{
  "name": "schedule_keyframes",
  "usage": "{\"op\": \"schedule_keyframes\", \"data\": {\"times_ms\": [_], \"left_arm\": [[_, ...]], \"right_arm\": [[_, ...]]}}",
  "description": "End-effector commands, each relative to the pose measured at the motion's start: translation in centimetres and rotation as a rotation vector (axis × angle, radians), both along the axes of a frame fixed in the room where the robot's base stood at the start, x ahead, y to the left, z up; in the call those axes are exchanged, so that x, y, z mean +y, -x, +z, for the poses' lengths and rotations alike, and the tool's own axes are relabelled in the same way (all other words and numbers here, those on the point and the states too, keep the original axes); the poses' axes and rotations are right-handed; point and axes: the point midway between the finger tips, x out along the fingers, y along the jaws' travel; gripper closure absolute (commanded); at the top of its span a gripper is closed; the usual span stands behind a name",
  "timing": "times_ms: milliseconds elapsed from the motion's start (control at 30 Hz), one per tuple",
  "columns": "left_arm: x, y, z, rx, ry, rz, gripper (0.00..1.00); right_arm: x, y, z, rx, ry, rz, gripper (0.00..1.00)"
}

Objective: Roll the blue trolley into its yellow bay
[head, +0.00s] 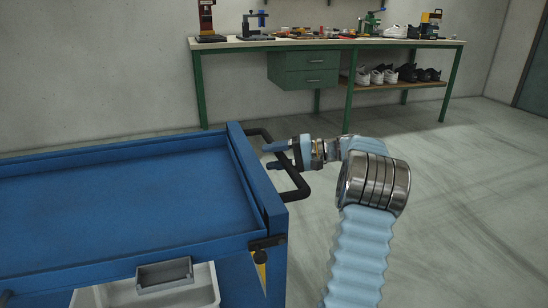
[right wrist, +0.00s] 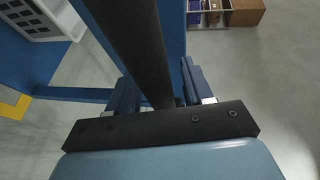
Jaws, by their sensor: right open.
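The blue trolley (head: 120,195) fills the left of the head view, its flat top tray rimmed in blue. A black push handle (head: 296,180) sticks out from its right end. My right gripper (head: 270,156) is open at this handle. In the right wrist view, the dark handle bar (right wrist: 135,45) runs between the two open fingers (right wrist: 160,90), with no clear grip on it. A yellow patch (right wrist: 12,106) shows at the left edge of that view; I cannot tell whether it belongs to the bay. My left gripper is not in view.
A grey-white bin (head: 205,287) sits under the trolley's top. A green workbench (head: 340,42) with tools and shoes stands along the back wall. The concrete floor (head: 450,190) to the right is clear. A brown box (right wrist: 235,12) shows in the right wrist view.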

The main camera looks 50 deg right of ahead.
Motion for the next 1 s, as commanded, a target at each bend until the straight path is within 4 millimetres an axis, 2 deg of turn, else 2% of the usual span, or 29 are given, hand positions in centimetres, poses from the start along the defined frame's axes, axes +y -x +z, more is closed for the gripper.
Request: {"op": "schedule_keyframes", "data": {"times_ms": [167,400,600,767,1000], "left_arm": [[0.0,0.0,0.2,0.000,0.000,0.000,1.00],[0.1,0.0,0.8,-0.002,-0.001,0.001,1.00],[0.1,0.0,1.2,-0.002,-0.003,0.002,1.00],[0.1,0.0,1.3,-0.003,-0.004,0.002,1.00],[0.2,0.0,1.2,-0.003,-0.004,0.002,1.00]], "right_arm": [[-1.6,2.1,0.5,0.001,0.002,-0.004,0.49],[-5.0,6.9,1.6,0.002,0.001,-0.004,0.49],[-7.1,9.8,2.2,0.002,0.001,-0.003,0.49],[-7.8,10.8,2.4,0.002,-0.001,-0.001,0.49],[-7.8,10.9,2.4,0.001,0.000,-0.001,0.49]]}}
